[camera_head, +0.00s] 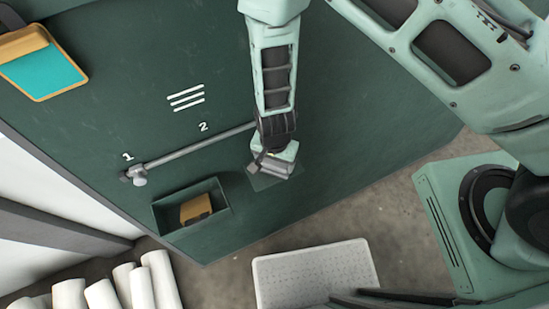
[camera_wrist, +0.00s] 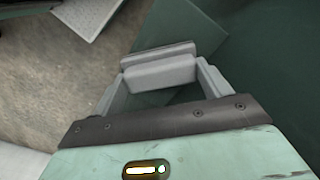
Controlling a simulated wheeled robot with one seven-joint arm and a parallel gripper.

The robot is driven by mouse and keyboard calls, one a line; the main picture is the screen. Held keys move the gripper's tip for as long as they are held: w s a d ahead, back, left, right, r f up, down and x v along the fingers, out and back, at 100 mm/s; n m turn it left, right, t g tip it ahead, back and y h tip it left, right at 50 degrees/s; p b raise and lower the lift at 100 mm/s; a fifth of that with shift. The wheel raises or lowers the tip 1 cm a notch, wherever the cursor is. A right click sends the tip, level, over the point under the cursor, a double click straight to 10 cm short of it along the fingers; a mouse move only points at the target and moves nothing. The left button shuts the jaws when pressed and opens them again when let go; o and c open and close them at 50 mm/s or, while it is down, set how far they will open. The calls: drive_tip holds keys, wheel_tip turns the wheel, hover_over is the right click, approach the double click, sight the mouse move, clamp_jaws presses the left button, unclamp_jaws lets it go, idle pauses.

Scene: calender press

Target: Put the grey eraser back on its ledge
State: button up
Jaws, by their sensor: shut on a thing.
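My gripper (camera_head: 270,162) is over the dark green surface, right of the rod. In the wrist view my gripper (camera_wrist: 158,80) is shut on the grey eraser (camera_wrist: 158,72), a pale grey block with a thinner strip along its far side. In the head view the eraser is hard to tell from the fingers. A small flat green ledge (camera_head: 262,183) shows just below the gripper, partly covered by it. It also shows in the wrist view (camera_wrist: 188,22) beyond the eraser. I cannot tell whether the eraser touches it.
A green tray (camera_head: 160,218) holding a brown block (camera_head: 196,208) is to the left. A grey rod with a knob (camera_head: 139,180) runs between marks 1 and 2. A teal pad (camera_head: 42,68) is at upper left. White rolls (camera_head: 160,280) and a pale perforated plate (camera_head: 315,272) are below.

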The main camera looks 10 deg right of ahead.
drive_tip(key=shift+f, duration=0.1)
drive_tip(key=o, duration=1.1)
